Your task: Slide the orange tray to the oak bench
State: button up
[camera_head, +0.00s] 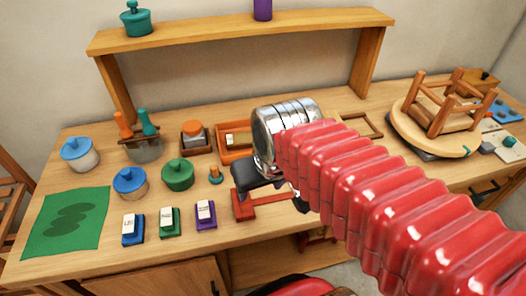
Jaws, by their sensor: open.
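An orange-rimmed tray (222,156) lies on the wooden worktop (180,246), behind my gripper, with a small pale block in it. Its right side is hidden by my silver wrist. The worktop is the large wooden surface; I cannot tell whether it is the oak bench. My gripper (275,190), with dark jaws, is open, in front of the tray and low over the worktop. A reddish-orange wooden piece (262,211) lies just under and before the jaws; I cannot tell whether they touch it.
Lidded pots, including a green one (178,174), and several small labelled blocks stand at left. A green mat (66,222) lies at front left. A raised shelf (210,38) spans the back. An upturned stool (443,105) rests on a round board at right. My red arm hides the middle right.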

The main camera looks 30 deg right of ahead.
jog(key=w+d+f+g, duration=0.1)
jog(key=w+d+f, duration=0.1)
jog(key=w, duration=0.3)
jog(key=w+d+f+m+g, duration=0.1)
jog(key=w+d+f, duration=0.1)
jog(key=w+d, duration=0.2)
jog(key=w+d+f+g, duration=0.2)
jog(key=w+d, duration=0.1)
jog(key=w, duration=0.2)
jog(key=shift+w+d+f+m, duration=0.15)
jog(key=shift+w+f+m, duration=0.15)
jog(key=shift+w+m, duration=0.1)
grip_shut()
jog(key=w, duration=0.1)
jog(key=w+r, duration=0.1)
jog(key=w+d, duration=0.1)
jog(key=shift+d+r, duration=0.1)
jog(key=shift+r, duration=0.2)
